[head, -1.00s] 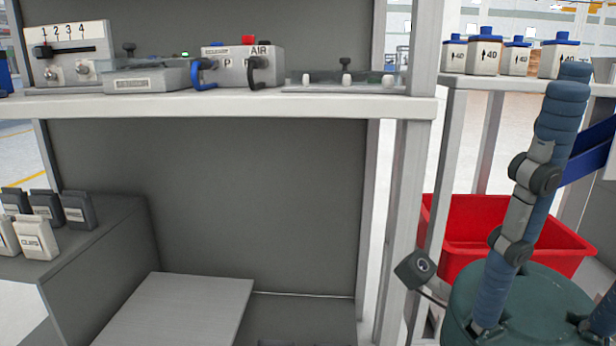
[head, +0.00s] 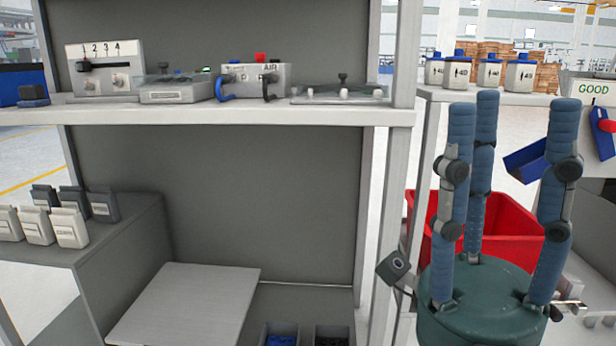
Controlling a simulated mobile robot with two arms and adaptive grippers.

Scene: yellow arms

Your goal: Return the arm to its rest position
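My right gripper (head: 510,112) is at the right of the head view. It has a dark green palm and several blue padded fingers pointing up. The fingers are spread apart and nearly straight, with nothing seen held between them. It stands in front of a red bin (head: 512,222), which it partly hides; whether they touch cannot be told. My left gripper is not in view.
A grey workstation has a shelf (head: 250,113) carrying control boxes and a grey upright at its right. White containers (head: 520,73) with blue caps stand on a ledge behind the gripper. A "GOOD" sign (head: 594,88) is at the far right. A pale panel (head: 185,305) lies below.

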